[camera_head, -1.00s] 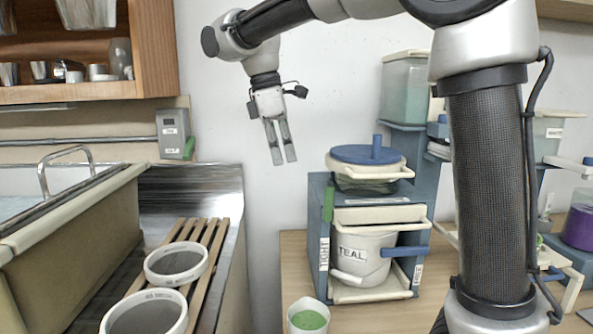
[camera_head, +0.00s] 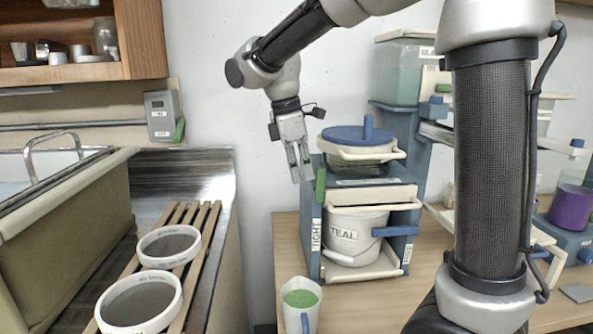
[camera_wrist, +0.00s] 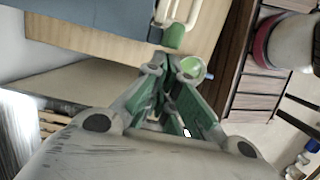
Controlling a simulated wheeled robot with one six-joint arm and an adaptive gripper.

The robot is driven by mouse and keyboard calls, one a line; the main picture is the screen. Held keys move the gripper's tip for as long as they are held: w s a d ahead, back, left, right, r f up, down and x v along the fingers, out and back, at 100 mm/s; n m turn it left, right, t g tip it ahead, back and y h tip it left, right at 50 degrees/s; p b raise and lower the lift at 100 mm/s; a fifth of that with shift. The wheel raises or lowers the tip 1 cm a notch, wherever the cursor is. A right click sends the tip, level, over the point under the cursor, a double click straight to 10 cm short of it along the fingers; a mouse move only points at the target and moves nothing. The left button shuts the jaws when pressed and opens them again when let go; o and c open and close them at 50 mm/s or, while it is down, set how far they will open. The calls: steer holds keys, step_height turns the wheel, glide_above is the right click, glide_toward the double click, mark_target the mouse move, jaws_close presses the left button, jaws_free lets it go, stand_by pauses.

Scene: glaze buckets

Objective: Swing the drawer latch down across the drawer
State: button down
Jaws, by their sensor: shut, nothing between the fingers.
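The green drawer latch (camera_head: 320,187) stands upright at the front left edge of the blue cabinet (camera_head: 309,235), above a label reading TIGHT. The cream drawer (camera_head: 370,197) is in the upper part of the cabinet, over a white bucket marked TEAL (camera_head: 350,238). My gripper (camera_head: 302,174) is shut and empty, pointing down just left of the latch's upper end. I cannot tell whether they touch. In the wrist view the latch's green end (camera_wrist: 175,36) shows beyond my fingers (camera_wrist: 172,118), with a gap in the picture.
A blue-lidded pot (camera_head: 357,142) sits on top of the cabinet. A cup of green glaze (camera_head: 300,305) stands on the wooden table in front. Sieves (camera_head: 168,246) rest on a slatted rack at left. A grey wall box (camera_head: 160,115) has its own green lever.

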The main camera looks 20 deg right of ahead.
mark_target(325, 175)
steer(key=shift+d+r+y, duration=0.25)
steer(key=shift+d+y, duration=0.25)
steer(key=shift+y, duration=0.2)
steer(key=y, duration=0.1)
steer(key=d+y, duration=0.2)
steer(key=shift+s+d+r+t, duration=0.2)
steer(key=shift+s+r+t, duration=0.1)
steer(key=shift+r+t, duration=0.1)
steer(key=shift+s+d+f, duration=0.1)
steer(key=shift+s+d, duration=0.05)
steer(key=shift+d, duration=0.55)
steer(key=shift+s+d, duration=0.15)
steer(key=shift+d, duration=0.55)
steer(key=shift+r, duration=0.8)
